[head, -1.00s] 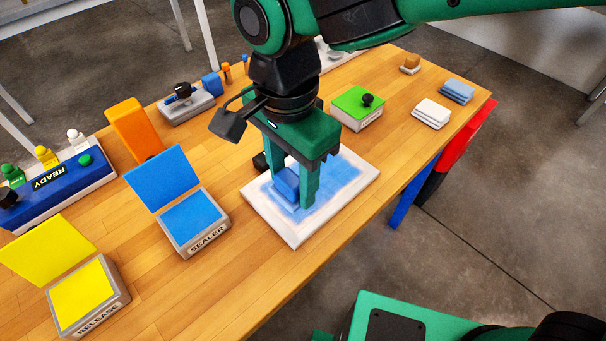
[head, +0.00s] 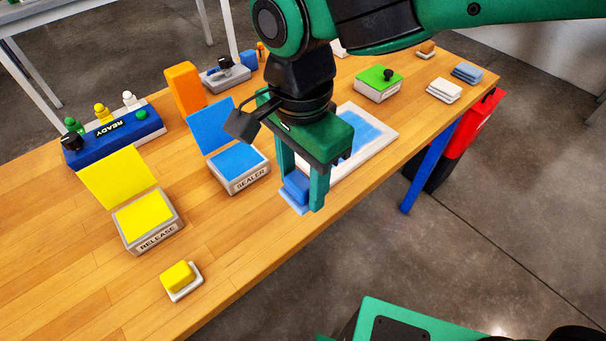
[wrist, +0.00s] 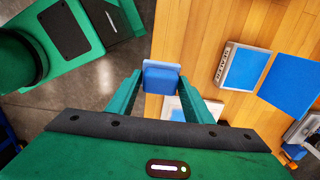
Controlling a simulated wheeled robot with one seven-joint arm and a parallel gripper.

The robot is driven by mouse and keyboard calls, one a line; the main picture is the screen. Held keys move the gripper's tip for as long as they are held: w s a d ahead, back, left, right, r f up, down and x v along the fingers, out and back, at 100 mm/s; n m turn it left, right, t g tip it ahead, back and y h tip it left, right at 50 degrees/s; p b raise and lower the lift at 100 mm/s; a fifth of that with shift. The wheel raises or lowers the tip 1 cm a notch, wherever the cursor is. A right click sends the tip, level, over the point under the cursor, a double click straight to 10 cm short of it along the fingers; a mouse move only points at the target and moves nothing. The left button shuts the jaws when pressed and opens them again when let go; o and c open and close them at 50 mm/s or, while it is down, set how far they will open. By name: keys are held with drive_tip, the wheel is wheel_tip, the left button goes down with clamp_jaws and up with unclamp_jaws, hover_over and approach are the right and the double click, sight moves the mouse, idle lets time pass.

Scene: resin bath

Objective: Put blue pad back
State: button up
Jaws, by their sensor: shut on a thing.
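The blue pad (head: 296,184) is a small blue block between the fingers of my gripper (head: 303,193), which is shut on it. A pale bluish plate (head: 291,208) shows under the pad near the table's front edge. I cannot tell whether the pad touches this plate or hangs just above it. In the wrist view the blue pad (wrist: 162,79) sits between the two fingers, with the pale plate (wrist: 160,64) showing along its far edge.
The open SEALER box (head: 238,164) stands left of my gripper. The white panel with blue smears (head: 383,138) lies just right. A yellow pad (head: 178,276) rests on a small plate (head: 186,294) before the RELEASE box (head: 148,220). The front edge is close.

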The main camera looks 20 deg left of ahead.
drive_tip(key=shift+s+d+f, duration=0.1)
drive_tip(key=shift+s+d, duration=0.1)
drive_tip(key=w+d+f+n, duration=0.2)
drive_tip(key=w+d+f, duration=0.6)
drive_tip(key=w+d, duration=0.3)
drive_tip(key=w+d+f+n, duration=0.2)
drive_tip(key=w+d+f, duration=0.7)
drive_tip(key=d, duration=0.7)
drive_tip(key=w+d+f+n, duration=0.1)
drive_tip(key=w+d+f, duration=0.7)
drive_tip(key=w+d, duration=0.5)
drive_tip(key=shift+w+d+f+n, duration=0.3)
drive_tip(key=shift+w+d+n, duration=0.1)
drive_tip(key=shift+d, duration=0.35)
drive_tip(key=shift+s, duration=0.15)
